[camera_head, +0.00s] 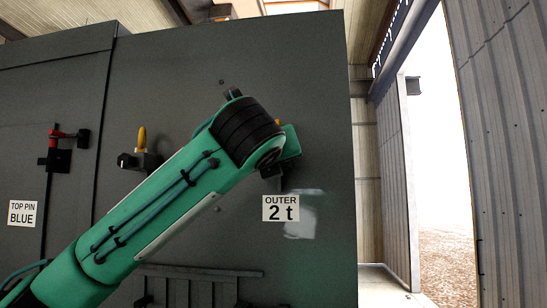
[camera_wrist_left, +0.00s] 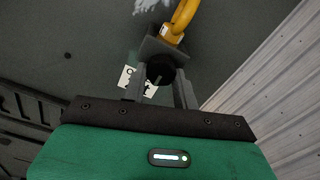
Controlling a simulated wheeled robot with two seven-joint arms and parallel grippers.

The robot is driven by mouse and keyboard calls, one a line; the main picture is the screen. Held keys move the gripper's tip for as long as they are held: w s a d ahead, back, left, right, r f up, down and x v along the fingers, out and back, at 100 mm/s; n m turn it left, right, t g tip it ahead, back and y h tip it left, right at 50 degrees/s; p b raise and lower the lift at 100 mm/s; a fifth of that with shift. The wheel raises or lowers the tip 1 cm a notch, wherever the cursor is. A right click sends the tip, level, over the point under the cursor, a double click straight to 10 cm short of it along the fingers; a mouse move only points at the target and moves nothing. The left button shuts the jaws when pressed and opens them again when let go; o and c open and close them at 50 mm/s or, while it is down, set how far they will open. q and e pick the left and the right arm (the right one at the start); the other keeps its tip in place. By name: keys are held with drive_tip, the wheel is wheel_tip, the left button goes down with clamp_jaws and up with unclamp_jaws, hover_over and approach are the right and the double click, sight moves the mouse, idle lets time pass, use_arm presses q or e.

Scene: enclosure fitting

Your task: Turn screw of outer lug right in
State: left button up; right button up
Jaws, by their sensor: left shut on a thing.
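The outer right lug is a dark block (camera_wrist_left: 163,46) on the grey enclosure wall, with a yellow ring (camera_wrist_left: 181,20) on it, in the left wrist view. A dark round screw head (camera_wrist_left: 160,71) with a thin light pin sits in front of the block. My left gripper (camera_wrist_left: 160,84) is shut on this screw, one finger on each side. In the head view my left wrist covers most of the lug; a bit of yellow (camera_head: 279,122) shows beside it, and the fingertips are hidden. My right gripper is in neither view.
A label "OUTER 2 t" (camera_head: 281,208) is on the wall below my wrist. Another lug (camera_head: 140,160) with a yellow ring (camera_head: 142,138) and a red-handled pin (camera_head: 68,134) stand out to the left. A "TOP PIN BLUE" label (camera_head: 22,213) is at far left. An open doorway is right.

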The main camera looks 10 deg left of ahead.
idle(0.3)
use_arm(q)
drive_tip(key=o, duration=1)
drive_tip(key=shift+s+r, duration=0.1)
drive_tip(key=shift+s+a, duration=0.1)
drive_tip(key=shift+s, duration=0.05)
drive_tip(key=s+b, duration=0.7)
drive_tip(key=s, duration=0.7)
drive_tip(key=shift+w, duration=0.1)
